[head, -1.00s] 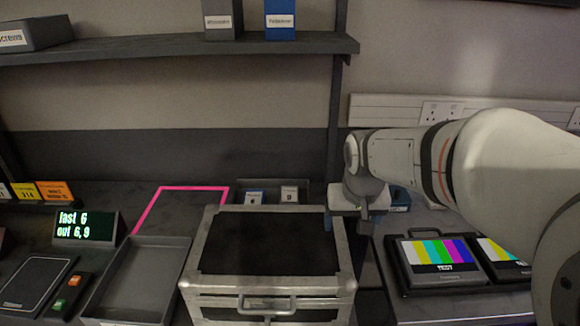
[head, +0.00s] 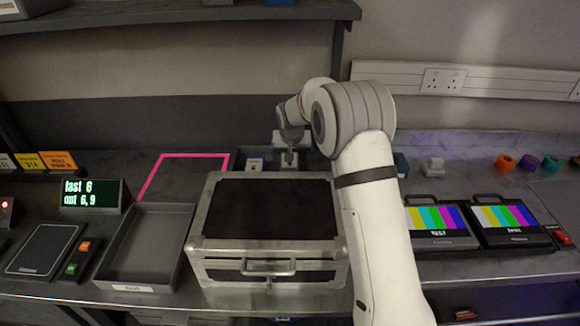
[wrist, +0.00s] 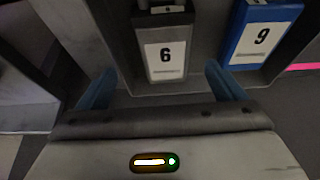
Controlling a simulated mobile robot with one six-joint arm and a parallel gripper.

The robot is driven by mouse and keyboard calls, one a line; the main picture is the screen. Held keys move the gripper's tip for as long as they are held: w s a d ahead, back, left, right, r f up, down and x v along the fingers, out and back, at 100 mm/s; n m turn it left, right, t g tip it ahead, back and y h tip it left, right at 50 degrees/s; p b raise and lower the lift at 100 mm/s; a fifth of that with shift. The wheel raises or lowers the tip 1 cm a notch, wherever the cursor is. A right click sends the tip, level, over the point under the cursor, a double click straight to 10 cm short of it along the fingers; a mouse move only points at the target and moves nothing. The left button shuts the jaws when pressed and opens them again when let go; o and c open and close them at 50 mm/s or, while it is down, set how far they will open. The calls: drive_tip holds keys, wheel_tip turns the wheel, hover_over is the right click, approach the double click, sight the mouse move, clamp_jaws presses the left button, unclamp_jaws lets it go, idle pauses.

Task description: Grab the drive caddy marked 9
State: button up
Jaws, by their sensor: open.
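The drive caddy marked 9 (wrist: 262,38) is blue with a white label and stands at the right in the wrist view. It also shows as the blue caddy (head: 254,165) left of my gripper in the head view. A grey caddy marked 6 (wrist: 164,50) stands beside it, apart from it. My gripper (wrist: 157,82) is open and empty, with its blue fingers either side of the caddy marked 6 in the picture, the 9 lying outside them. In the head view my gripper (head: 289,158) is over the grey caddy's side of the bin.
Both caddies stand in a dark bin (head: 240,153) behind a metal-edged flight case (head: 215,222). A pink outline (head: 178,156) marks the counter to the left. A small screen (head: 90,195) reads "last 6, out 6,9". A grey tray (head: 145,245) looks empty.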

sight(289, 170)
drive_tip(key=shift+a+p+x, duration=0.2)
drive_tip(key=shift+p+x, duration=0.25)
drive_tip(key=shift+x, duration=1.1)
drive_tip(key=shift+a+p+x, duration=0.2)
drive_tip(key=shift+p+x, duration=0.2)
drive_tip(key=shift+x, duration=1.15)
drive_tip(key=shift+c, duration=0.6)
drive_tip(key=c, duration=1.2)
